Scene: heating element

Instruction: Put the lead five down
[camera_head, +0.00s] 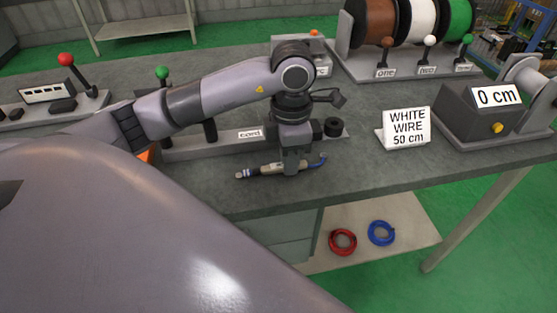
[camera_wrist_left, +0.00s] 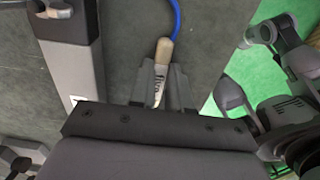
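The lead five (camera_head: 268,169) is a short pale and grey cylinder with a blue wire at its right end. It lies level, at or just above the grey table near its front edge; I cannot tell whether it touches. My left gripper (camera_head: 291,170) points straight down over its middle. In the left wrist view the lead (camera_wrist_left: 161,62), with writing on its side, sits between the two fingers (camera_wrist_left: 160,90), which appear shut on it. The blue wire runs up from it.
Behind the gripper is a grey fixture labelled "cord" (camera_head: 250,134). A "WHITE WIRE 50 cm" sign (camera_head: 406,128) and a "0 cm" box (camera_head: 465,117) stand to the right. Red (camera_head: 343,242) and blue (camera_head: 381,233) coils lie on a lower shelf. The table (camera_head: 365,167) is clear right of the lead.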

